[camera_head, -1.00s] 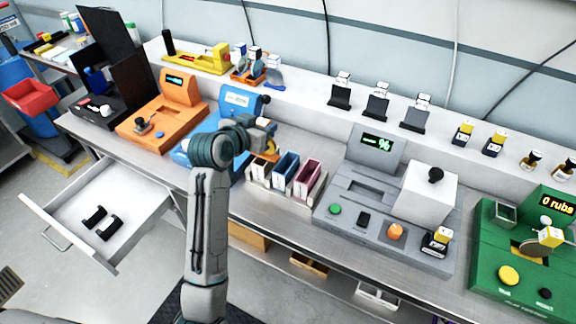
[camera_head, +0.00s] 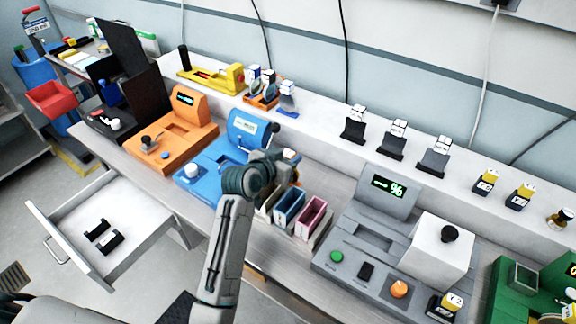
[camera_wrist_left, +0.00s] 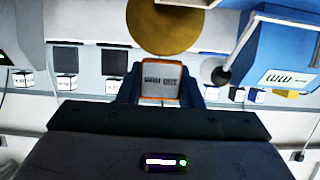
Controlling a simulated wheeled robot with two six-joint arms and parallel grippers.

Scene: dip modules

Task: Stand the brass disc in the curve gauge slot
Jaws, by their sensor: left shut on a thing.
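The brass disc (camera_wrist_left: 165,24) shows in the left wrist view, beyond a small pale labelled block with an orange rim (camera_wrist_left: 161,80). My left gripper (camera_wrist_left: 161,92) is shut on this block, with the disc held out in front. The blue machine (camera_head: 212,163), likely the curve gauge, stands left of the gripper in the head view; its blue body (camera_wrist_left: 285,55) fills the upper right of the wrist view. I cannot make out its slot. The disc is apart from the machine and mostly hidden by my wrist in the head view. My right gripper is out of view.
A caddy of coloured bins (camera_head: 310,213) stands close right of my gripper. The orange machine (camera_head: 172,140) is left, the grey machine (camera_head: 360,235) right. A long shelf (camera_head: 330,150) with small labelled items runs behind. An open drawer (camera_head: 100,225) sticks out front left.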

